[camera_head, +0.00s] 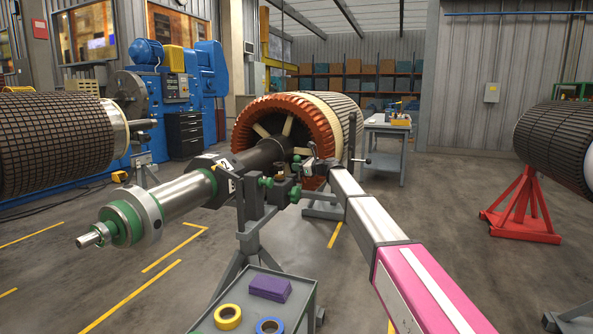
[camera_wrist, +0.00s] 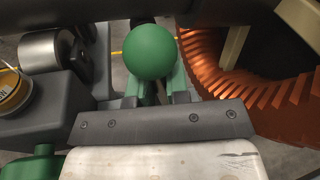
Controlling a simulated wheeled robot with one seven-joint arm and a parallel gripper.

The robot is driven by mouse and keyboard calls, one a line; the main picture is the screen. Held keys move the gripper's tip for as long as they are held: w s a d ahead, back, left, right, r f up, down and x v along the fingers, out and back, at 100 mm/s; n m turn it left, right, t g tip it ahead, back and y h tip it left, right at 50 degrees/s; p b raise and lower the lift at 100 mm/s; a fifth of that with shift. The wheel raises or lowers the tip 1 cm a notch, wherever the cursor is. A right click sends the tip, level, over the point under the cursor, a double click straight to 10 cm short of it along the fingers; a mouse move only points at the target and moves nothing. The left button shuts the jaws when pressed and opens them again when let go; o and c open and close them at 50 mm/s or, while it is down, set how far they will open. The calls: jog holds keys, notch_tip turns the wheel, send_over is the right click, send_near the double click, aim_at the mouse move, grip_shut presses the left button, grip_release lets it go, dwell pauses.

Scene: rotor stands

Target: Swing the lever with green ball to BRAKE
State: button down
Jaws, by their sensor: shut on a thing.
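The green ball (camera_wrist: 152,52) of the lever shows large in the wrist view, at the top centre, between and just beyond the fingers. My gripper (camera_wrist: 153,92) is shut on the lever at this ball; the exact contact is partly hidden. In the head view my gripper (camera_head: 308,160) is at the stand's top, beside the dark rotor shaft. The grey stand (camera_head: 248,238) carries a small block with several green knobs. I cannot read a BRAKE mark in either view, and most of the lever's rod is hidden.
The long rotor shaft (camera_head: 180,195) lies just left of my gripper. The orange winding (camera_head: 268,118) is close behind it and also shows at right in the wrist view (camera_wrist: 260,85). A grey cart (camera_head: 300,290) with tape rolls and a purple box stands below.

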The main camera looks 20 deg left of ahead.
jog(key=w+m, duration=0.1)
jog(key=m, duration=0.1)
jog(key=w+r+m+g, duration=0.1)
jog(key=w, duration=0.1)
jog(key=shift+w+a+r+m, duration=0.15)
jog(key=shift+w+m, duration=0.1)
jog(key=shift+m, duration=0.15)
jog(key=shift+w+f+m+g+h, duration=0.2)
jog(key=shift+w+m+g, duration=0.05)
jog(key=shift+w+m, duration=0.5)
jog(key=shift+w+f+m+g+h, duration=0.15)
jog(key=shift+w+m+g+h, duration=0.1)
jog(key=shift+w+m, duration=0.5)
jog(key=c, duration=1.1)
grip_release()
jog(key=f+v, duration=0.1)
jog(key=v, duration=1)
jog(key=shift+s, duration=0.35)
jog(key=shift+f, duration=0.1)
jog(key=shift+d, duration=0.2)
